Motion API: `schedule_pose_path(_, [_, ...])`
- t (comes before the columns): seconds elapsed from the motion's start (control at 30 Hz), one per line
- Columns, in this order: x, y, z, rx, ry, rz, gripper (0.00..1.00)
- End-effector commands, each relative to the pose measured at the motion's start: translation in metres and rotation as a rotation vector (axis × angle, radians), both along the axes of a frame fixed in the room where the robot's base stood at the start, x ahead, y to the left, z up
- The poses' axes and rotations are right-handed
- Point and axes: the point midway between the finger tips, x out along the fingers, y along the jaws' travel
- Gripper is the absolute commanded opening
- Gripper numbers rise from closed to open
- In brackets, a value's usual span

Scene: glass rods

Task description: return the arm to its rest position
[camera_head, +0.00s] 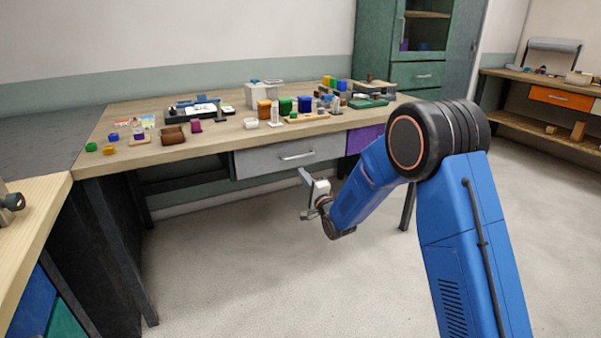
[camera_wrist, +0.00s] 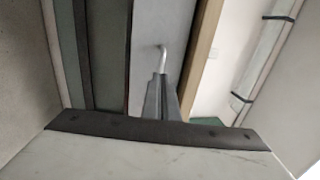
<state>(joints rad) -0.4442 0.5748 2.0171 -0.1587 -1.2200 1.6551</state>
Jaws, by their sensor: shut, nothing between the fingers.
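My arm (camera_head: 365,190) is blue with dark joints and reaches out low in front of the workbench in the head view. My gripper (camera_head: 307,214) is at its end, in the open air before the bench front and below the tabletop. In the wrist view the two grey fingers of my gripper (camera_wrist: 159,76) are together with nothing between them. A drawer handle (camera_wrist: 160,55) shows beyond the fingertips; whether they touch it is hard to tell, but in the head view the gripper looks apart from the drawer.
The wooden workbench (camera_head: 110,160) carries several small coloured objects and trays. Its grey drawer (camera_head: 265,160) is shut. A green cabinet (camera_head: 375,45) stands behind at the right. A second table (camera_head: 35,205) is at the left edge. The floor (camera_head: 250,290) around my arm is clear.

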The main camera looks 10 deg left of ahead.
Motion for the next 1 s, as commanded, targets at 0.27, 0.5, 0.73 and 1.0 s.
schedule_pose_path(0.27, [-0.034,-0.024,-0.009,-0.001,0.002,-0.001,0.0])
schedule_pose_path(0.5, [-0.055,-0.037,-0.014,0.0,0.001,0.0,0.0])
schedule_pose_path(0.73, [-0.058,-0.055,0.0,-0.069,0.004,-0.035,0.0])
schedule_pose_path(1.0, [-0.066,-0.114,0.035,-0.329,0.041,-0.141,0.0])
